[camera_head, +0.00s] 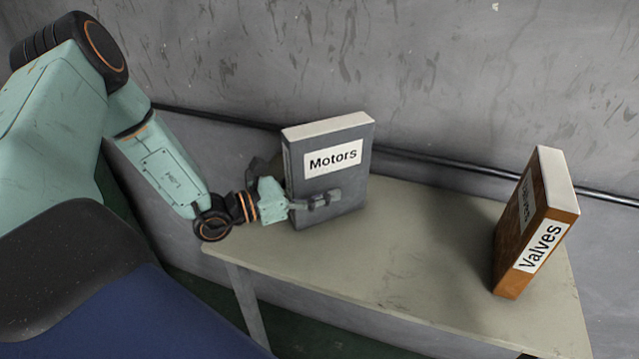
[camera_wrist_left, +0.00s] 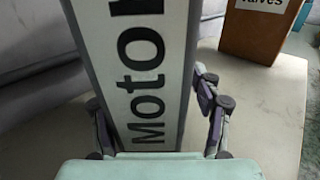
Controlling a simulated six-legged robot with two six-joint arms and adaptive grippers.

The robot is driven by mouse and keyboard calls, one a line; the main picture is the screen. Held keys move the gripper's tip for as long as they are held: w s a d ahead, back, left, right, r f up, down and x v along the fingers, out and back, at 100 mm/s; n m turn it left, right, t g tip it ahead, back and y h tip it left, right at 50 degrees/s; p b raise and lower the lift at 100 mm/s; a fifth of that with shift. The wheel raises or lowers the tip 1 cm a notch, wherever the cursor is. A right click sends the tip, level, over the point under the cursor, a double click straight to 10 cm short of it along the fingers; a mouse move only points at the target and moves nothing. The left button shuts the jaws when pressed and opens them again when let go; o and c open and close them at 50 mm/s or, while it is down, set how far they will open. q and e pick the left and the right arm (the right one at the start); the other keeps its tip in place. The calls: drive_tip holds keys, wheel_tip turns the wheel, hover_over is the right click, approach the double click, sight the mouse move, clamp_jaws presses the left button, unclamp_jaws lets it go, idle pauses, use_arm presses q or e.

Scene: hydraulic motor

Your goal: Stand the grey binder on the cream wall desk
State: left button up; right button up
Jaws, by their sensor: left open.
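The grey binder (camera_head: 329,173), labelled "Motors", stands upright on the left part of the cream wall desk (camera_head: 415,262). My left gripper (camera_head: 312,200) is at the binder's lower left, with one finger along its labelled front face. In the left wrist view, the binder's spine (camera_wrist_left: 140,70) stands between the two open fingers (camera_wrist_left: 158,125). The left finger lies close to the binder and the right one shows a small gap. The far finger is mostly hidden behind the binder in the head view. My right gripper is not in view.
A brown binder (camera_head: 537,225) labelled "Valves" stands at the right end of the desk, and also shows in the left wrist view (camera_wrist_left: 262,32). The desk between the binders is clear. A grey wall (camera_head: 450,80) with a dark pipe (camera_head: 440,160) runs behind.

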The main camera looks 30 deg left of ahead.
use_arm(q)
drive_tip(key=shift+w+a+f, duration=0.15)
drive_tip(key=shift+w+a, duration=0.05)
drive_tip(key=shift+w, duration=0.05)
drive_tip(key=shift+s+a, duration=0.1)
drive_tip(key=shift+a, duration=0.1)
drive_tip(key=p+v, duration=0.1)
drive_tip(key=v, duration=0.3)
drive_tip(key=p+v, duration=0.2)
drive_tip(key=v, duration=0.1)
drive_tip(key=p+v, duration=0.1)
drive_tip(key=v, duration=0.3)
drive_tip(key=shift+s+d+p, duration=0.15)
drive_tip(key=shift+s+p, duration=0.25)
drive_tip(key=shift+s, duration=0.1)
drive_tip(key=shift+w, duration=0.1)
